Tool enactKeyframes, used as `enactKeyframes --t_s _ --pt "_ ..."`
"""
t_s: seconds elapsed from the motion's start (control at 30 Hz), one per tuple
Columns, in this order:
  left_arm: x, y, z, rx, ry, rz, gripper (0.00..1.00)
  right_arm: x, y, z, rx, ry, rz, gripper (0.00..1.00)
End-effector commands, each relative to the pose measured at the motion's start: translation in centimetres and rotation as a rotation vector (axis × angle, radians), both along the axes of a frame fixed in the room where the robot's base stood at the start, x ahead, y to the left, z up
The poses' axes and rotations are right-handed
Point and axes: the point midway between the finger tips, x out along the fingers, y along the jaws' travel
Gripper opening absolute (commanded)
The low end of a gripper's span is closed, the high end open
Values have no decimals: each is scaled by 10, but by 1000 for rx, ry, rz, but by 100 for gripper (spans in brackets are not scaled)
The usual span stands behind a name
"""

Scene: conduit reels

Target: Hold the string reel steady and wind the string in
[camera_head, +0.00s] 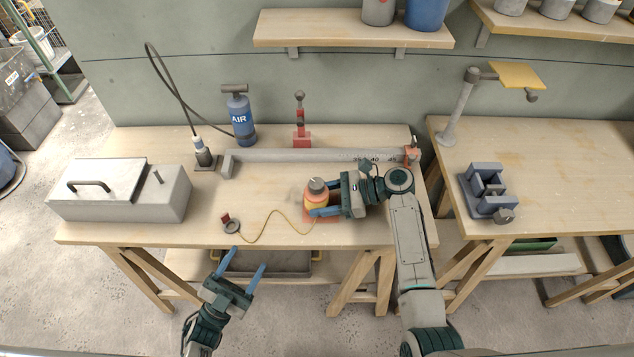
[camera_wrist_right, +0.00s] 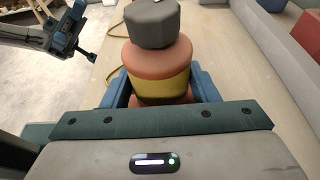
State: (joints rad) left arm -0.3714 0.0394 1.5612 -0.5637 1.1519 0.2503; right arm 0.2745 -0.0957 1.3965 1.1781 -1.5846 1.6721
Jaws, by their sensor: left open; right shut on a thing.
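The string reel (camera_head: 316,197) stands upright on the workbench, an orange body with yellow string wound round it and a dark grey knob (camera_head: 317,185) on top. The yellow string (camera_head: 270,222) runs left from the reel in a loose curve to a small grey disc with a red tab (camera_head: 230,224) near the bench's front edge. My right gripper (camera_head: 322,211) is shut on the reel, its blue fingers on either side of the body; the reel also shows in the right wrist view (camera_wrist_right: 157,60). My left gripper (camera_head: 240,264) is open and empty, in front of the bench edge.
A grey toolbox (camera_head: 120,190) stands at the bench's left. A blue air pump (camera_head: 239,115), a red-based post (camera_head: 301,120) and a long grey rail (camera_head: 300,158) line the back. A vise (camera_head: 488,190) sits on the right table. The bench between toolbox and reel is mostly clear.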

Motion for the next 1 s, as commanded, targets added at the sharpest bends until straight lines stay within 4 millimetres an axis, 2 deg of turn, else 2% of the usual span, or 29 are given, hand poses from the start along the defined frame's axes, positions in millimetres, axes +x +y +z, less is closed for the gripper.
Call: enactKeyframes --t_s 0.03,0.1,0.13,0.2,0.37,0.6,0.8,1.0 --pt "-9 -8 28 9 -104 -47 56 0 0 0 -1 0 0 41" --pt "-19 -20 65 57 -281 -93 56 0 0 0 -1 0 0 41" --pt "-20 -24 78 102 -369 -90 56 0 0 0 -1 0 0 41" --pt "-14 -30 89 202 -494 -49 56 0 0 0 -1 0 0 41" --pt "9 -41 94 451 -729 69 56 0 0 0 0 0 0 41" --pt "54 -53 86 889 -1152 260 56 0 0 0 0 0 0 41" --pt "95 -53 78 1215 -1552 403 56 0 0 0 0 0 0 41" --pt "126 -47 75 1422 -1866 495 56 0 0 0 0 1 0 41"
